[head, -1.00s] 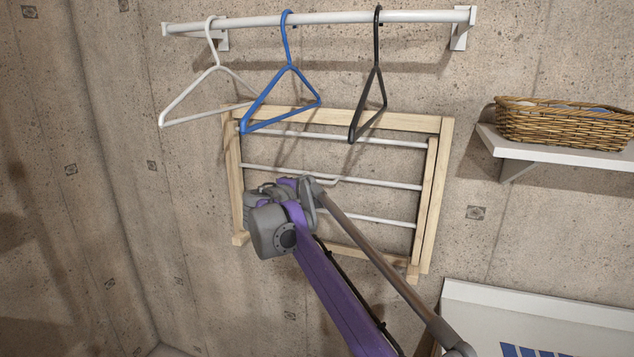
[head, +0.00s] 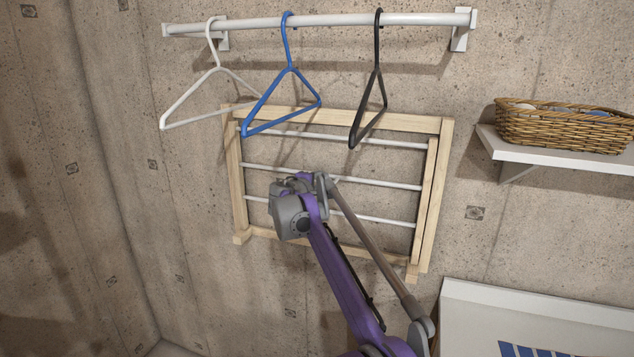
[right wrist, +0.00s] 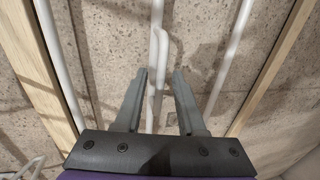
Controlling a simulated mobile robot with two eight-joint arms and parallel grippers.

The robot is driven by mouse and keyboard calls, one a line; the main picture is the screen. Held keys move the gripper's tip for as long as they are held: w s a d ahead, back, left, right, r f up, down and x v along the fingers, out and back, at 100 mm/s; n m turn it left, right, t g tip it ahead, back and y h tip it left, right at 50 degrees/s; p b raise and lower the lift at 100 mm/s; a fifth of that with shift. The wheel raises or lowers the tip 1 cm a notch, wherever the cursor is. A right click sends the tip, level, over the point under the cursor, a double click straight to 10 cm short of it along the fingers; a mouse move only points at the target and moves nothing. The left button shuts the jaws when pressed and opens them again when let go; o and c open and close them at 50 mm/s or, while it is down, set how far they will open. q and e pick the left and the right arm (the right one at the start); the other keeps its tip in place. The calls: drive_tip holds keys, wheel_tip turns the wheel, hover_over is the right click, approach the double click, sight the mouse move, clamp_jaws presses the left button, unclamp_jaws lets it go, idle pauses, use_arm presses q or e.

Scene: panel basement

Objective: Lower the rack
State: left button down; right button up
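The rack is a pale wooden frame (head: 431,205) with white cross bars, upright and folded flat against the concrete wall in the head view. A small bent white handle (right wrist: 162,45) shows on a white bar in the right wrist view. My right arm reaches up from below in front of the rack's middle, and its wrist hides the fingers in the head view. In the right wrist view my right gripper (right wrist: 160,78) is open, one finger on each side of the bar and handle, with gaps showing. Whether the handle's end is between the fingertips is hard to tell. My left gripper is out of view.
A white rail (head: 340,20) above the rack carries a white hanger (head: 190,92), a blue hanger (head: 262,97) and a black hanger (head: 377,70). Right of the rack, a wicker basket (head: 565,128) sits on a shelf (head: 505,150). A white panel (head: 480,315) stands below.

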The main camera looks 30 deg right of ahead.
clamp_jaws()
idle(1.2)
